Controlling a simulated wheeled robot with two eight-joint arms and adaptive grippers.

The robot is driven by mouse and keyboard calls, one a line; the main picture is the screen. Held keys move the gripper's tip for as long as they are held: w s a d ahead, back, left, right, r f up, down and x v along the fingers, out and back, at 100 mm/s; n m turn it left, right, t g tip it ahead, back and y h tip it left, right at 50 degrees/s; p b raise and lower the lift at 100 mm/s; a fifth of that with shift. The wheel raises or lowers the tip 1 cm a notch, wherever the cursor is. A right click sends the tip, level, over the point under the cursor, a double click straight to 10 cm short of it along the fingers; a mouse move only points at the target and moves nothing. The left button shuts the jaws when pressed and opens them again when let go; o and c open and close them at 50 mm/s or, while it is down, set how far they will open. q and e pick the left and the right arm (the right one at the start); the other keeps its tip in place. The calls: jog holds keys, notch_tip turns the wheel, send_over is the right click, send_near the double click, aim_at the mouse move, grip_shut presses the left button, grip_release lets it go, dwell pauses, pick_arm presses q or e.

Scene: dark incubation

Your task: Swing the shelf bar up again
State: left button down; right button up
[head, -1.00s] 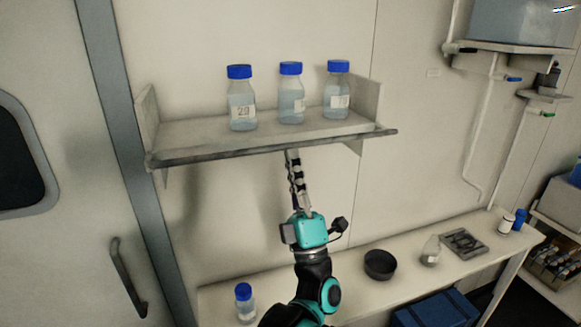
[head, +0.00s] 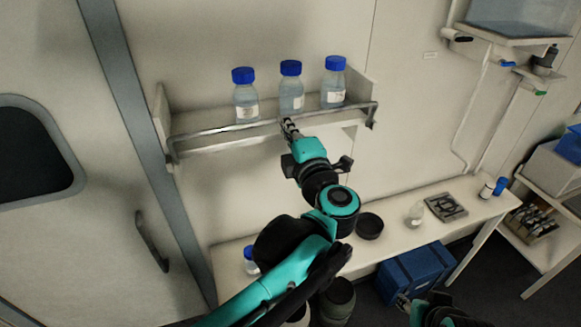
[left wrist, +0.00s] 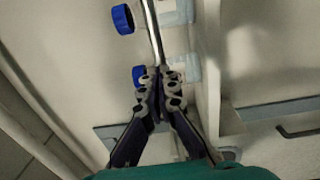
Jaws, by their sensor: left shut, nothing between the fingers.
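The shelf bar (head: 345,109) is a thin grey rail along the front of the wall shelf (head: 205,146). It stands above the shelf's front edge, crossing in front of the bottles' lower parts. My left gripper (head: 289,126) is shut and empty, its fingertips at the middle of the bar. In the left wrist view the bar (left wrist: 153,32) runs down to the closed fingertips (left wrist: 160,75); they appear to touch it. Three blue-capped bottles stand upright on the shelf: left (head: 245,100), middle (head: 291,92) and right (head: 333,88). My right gripper (head: 403,301) is partly visible at the bottom edge.
Below is a bench with a black bowl (head: 369,226), a small flask (head: 416,214), a grey tray (head: 446,207) and a blue-capped bottle (head: 250,262). A blue box (head: 415,272) stands under it. A door (head: 75,240) is at the left.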

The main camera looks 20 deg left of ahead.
pick_arm(q)
jog(key=shift+w+a+r, duration=0.2)
jog(key=shift+w+a, duration=0.1)
jog(key=shift+w, duration=0.15)
jog(key=shift+w+a+r, duration=0.2)
jog(key=shift+w+a, duration=0.1)
jog(key=shift+w, duration=0.15)
jog(key=shift+p, duration=0.3)
